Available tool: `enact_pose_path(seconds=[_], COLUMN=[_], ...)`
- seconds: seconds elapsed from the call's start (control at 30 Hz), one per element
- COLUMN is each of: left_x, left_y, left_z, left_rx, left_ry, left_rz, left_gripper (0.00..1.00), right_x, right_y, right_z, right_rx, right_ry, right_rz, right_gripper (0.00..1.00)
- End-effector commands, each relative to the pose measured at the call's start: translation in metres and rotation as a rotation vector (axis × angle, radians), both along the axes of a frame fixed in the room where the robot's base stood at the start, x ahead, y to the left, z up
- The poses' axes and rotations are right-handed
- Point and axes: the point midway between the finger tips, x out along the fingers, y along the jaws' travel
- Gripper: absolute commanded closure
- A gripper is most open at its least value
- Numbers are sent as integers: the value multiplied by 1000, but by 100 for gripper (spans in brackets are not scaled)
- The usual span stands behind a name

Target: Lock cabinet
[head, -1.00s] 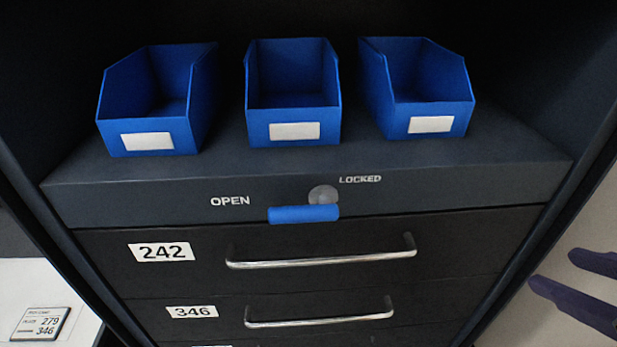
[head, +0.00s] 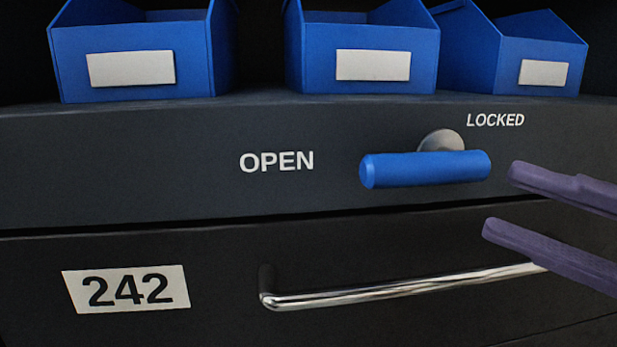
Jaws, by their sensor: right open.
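The dark cabinet (head: 150,205) fills the head view. On its top panel, a blue bar handle (head: 425,169) lies nearly level in front of a round grey hub (head: 441,141). The word OPEN (head: 276,161) is printed to its left and LOCKED (head: 495,120) to its upper right. My right gripper (head: 497,202) comes in from the right with two purple fingers apart and nothing between them. Its upper fingertip is just right of the handle's right end, apart from it in the picture. The lower finger shows in front of the drawer below. My left gripper is not in view.
A drawer with label 242 (head: 125,289) and a chrome pull (head: 390,290) is shut below the panel; the pull's right end lies near my lower finger. Three blue bins (head: 130,70) with blank white labels stand on the shelf above.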

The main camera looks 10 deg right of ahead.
Motion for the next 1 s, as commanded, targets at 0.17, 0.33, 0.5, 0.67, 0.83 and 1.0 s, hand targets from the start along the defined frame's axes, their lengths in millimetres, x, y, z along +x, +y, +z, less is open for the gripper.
enact_pose_path(seconds=[0.17,0.33,0.5,0.67,0.83,1.0], left_x=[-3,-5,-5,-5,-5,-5], left_y=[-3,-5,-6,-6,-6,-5], left_z=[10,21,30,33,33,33], left_rx=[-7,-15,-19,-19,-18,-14], left_ry=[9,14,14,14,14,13], left_rz=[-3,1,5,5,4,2], left_gripper=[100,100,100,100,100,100], right_x=[15,36,53,62,64,64], right_y=[16,39,58,68,71,70], right_z=[9,15,18,18,16,16], right_rx=[3,6,5,4,4,4], right_ry=[-3,-1,-1,1,2,2], right_rz=[2,0,-1,-1,-1,-1], right_gripper=[56,56,56,56,56,59])
